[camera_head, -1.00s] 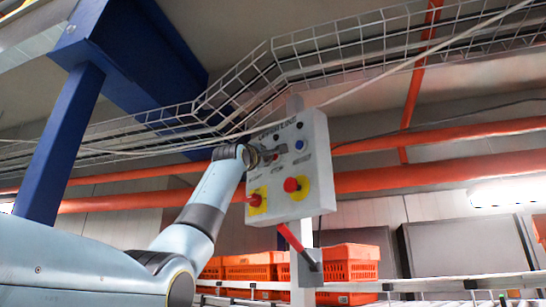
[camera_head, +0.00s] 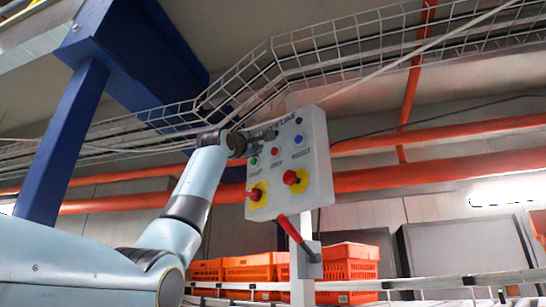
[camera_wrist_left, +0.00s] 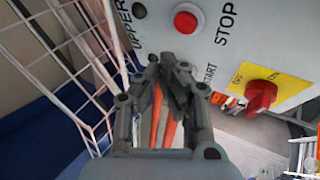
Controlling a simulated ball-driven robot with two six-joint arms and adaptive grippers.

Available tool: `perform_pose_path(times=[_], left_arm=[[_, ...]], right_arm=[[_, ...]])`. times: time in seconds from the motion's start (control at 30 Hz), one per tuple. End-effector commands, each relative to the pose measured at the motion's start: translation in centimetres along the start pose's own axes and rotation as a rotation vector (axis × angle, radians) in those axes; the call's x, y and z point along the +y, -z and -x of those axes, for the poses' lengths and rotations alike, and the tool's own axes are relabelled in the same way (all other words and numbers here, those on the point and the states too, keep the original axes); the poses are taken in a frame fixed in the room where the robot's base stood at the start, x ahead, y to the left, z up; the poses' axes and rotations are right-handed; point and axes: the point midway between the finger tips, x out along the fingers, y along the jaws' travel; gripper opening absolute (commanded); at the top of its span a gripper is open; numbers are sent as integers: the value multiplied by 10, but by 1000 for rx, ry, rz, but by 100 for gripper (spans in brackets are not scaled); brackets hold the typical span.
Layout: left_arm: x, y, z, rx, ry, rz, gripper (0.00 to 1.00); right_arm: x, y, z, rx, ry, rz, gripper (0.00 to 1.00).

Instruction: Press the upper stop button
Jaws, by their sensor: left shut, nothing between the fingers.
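The control box (camera_head: 318,160) is a light grey panel with a red stop button (camera_head: 275,152) between a green button (camera_head: 253,161) and a blue button (camera_head: 298,145). In the left wrist view, the red button (camera_wrist_left: 186,20) has "STOP" printed beside it, and "UPPER" shows near the top. My left gripper (camera_head: 270,135) is shut and empty in front of the panel's upper left part, above the green and red buttons. In the left wrist view, its fingertips (camera_wrist_left: 167,66) are below and left of the red button, apart from it in the picture. My right gripper is not in view.
Two red knobs on yellow plates, left (camera_head: 254,193) and right (camera_head: 295,180), sit lower on the panel. A red lever (camera_head: 290,229) is below. A wire cable tray (camera_head: 240,92) runs above and behind the panel. Orange totes (camera_head: 346,270) stand behind.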

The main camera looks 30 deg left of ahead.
Motion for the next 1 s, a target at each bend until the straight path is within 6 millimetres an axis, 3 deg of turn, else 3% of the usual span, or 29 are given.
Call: perform_pose_path(times=[0.27,1.0], left_arm=[[9,9,18,0,-2,0,0],[10,10,18,0,-1,0,0]], right_arm=[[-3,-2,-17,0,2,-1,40],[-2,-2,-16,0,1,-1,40]])
